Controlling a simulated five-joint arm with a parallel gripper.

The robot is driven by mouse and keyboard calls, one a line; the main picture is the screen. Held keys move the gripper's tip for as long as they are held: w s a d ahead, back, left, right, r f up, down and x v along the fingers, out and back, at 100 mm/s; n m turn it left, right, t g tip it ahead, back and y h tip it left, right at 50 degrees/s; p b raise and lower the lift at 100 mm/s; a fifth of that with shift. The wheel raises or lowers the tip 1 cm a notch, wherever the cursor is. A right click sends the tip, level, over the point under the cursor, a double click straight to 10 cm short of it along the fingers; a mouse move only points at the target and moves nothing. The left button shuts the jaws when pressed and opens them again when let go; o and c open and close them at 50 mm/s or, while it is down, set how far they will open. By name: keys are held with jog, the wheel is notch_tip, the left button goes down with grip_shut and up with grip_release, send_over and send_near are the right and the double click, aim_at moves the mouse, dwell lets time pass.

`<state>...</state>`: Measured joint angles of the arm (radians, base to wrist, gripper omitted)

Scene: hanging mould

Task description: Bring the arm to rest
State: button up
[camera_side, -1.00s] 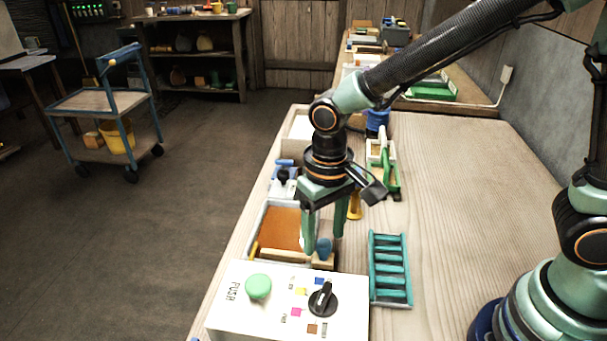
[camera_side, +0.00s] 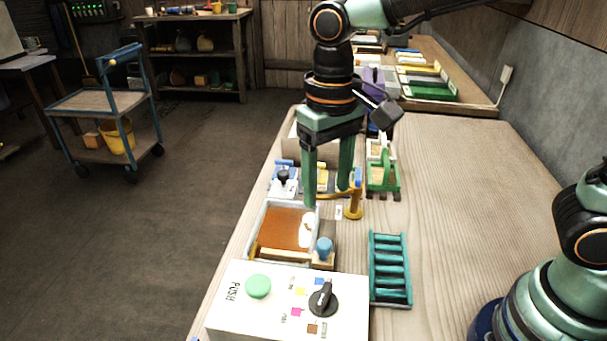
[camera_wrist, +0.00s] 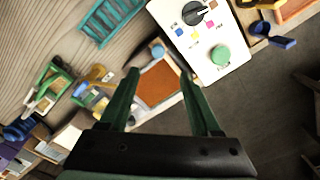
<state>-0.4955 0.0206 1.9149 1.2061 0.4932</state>
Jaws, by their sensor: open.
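My gripper (camera_side: 327,195) is open, with its two green fingers pointing down and apart. It hangs above the bench, over the far side of the shallow tray with the brown-orange bed (camera_side: 280,228). Nothing shows between the fingers. In the wrist view my gripper (camera_wrist: 160,74) is also open, with the brown-orange bed (camera_wrist: 160,83) beyond its fingertips. A white patch (camera_side: 307,228) lies at the tray's right side. A blue knob (camera_side: 324,245) on a wooden block stands at the tray's near right corner.
A white control box (camera_side: 240,310) with a green button (camera_side: 258,286) and black dial (camera_side: 323,299) is in front. A teal rack (camera_side: 390,268) lies to its right. An orange post (camera_side: 353,205) and green frame (camera_side: 383,178) stand near the gripper.

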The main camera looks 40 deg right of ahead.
jog(key=s+d+r+t, duration=0.1)
jog(key=d+t, duration=0.1)
jog(key=d, duration=0.6)
jog(key=s+d+r+t, duration=0.1)
jog(key=s+d+t, duration=0.1)
jog(key=d, duration=0.7)
jog(key=shift+r+t, duration=0.4)
jog(key=shift+t, duration=0.4)
jog(key=shift+s, duration=0.1)
